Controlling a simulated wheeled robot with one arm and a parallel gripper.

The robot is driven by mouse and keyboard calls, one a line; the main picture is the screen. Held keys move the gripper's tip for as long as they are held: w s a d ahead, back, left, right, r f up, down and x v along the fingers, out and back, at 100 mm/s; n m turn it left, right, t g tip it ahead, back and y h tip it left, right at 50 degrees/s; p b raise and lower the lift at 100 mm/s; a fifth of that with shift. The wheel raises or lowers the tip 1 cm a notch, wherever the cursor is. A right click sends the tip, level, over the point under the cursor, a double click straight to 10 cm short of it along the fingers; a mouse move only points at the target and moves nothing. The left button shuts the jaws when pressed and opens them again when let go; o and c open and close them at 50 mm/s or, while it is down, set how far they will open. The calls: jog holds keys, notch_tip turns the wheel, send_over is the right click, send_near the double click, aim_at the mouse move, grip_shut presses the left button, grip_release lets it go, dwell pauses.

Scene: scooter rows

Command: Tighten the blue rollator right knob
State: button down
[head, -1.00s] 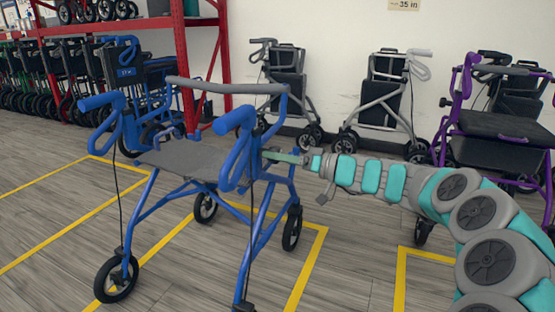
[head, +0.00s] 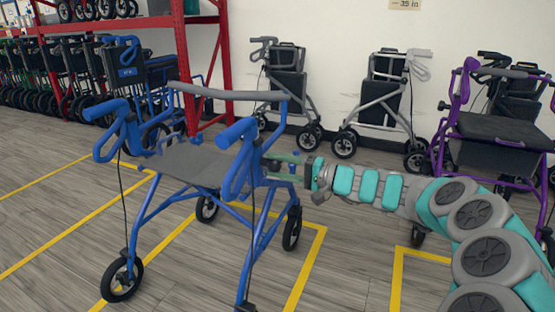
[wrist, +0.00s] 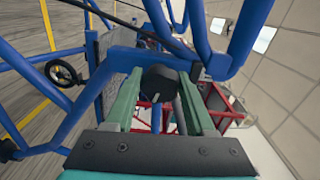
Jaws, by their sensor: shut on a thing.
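The blue rollator (head: 205,165) stands upright with a grey seat and grey backrest bar. Its right knob (wrist: 159,88) is black and sits between the two green fingers in the wrist view, against the blue frame. My gripper (wrist: 160,95) is shut on this knob, one finger on each side. In the head view my gripper (head: 277,166) reaches from the right to the rollator's right upright, below the right handle. The knob is too small and covered to make out there.
Yellow floor lines (head: 308,265) mark bays around the rollator. Two grey rollators (head: 380,100) stand by the wall, and a purple rollator (head: 500,130) stands at right behind my arm. A red rack (head: 182,60) and a row of wheelchairs are at left.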

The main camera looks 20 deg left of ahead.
jog(key=m+p, duration=0.2)
jog(key=m, duration=0.1)
jog(key=m+p, duration=0.1)
jog(key=p, duration=0.1)
jog(key=shift+r+m, duration=0.25)
jog(key=shift+m, duration=0.15)
jog(key=m+p, duration=0.4)
jog(key=shift+w+r, duration=0.1)
jog(key=m+p, duration=0.2)
jog(key=m, duration=0.1)
jog(key=shift+m, duration=0.4)
jog(key=shift+f+m+p, duration=0.2)
jog(key=shift+m+p, duration=0.3)
jog(key=shift+m, duration=0.8)
jog(key=shift+c, duration=1.2)
grip_release()
jog(key=d, duration=0.8)
jog(key=shift+s+b, duration=0.25)
jog(key=shift+b, duration=0.2)
jog(key=shift+a, duration=0.1)
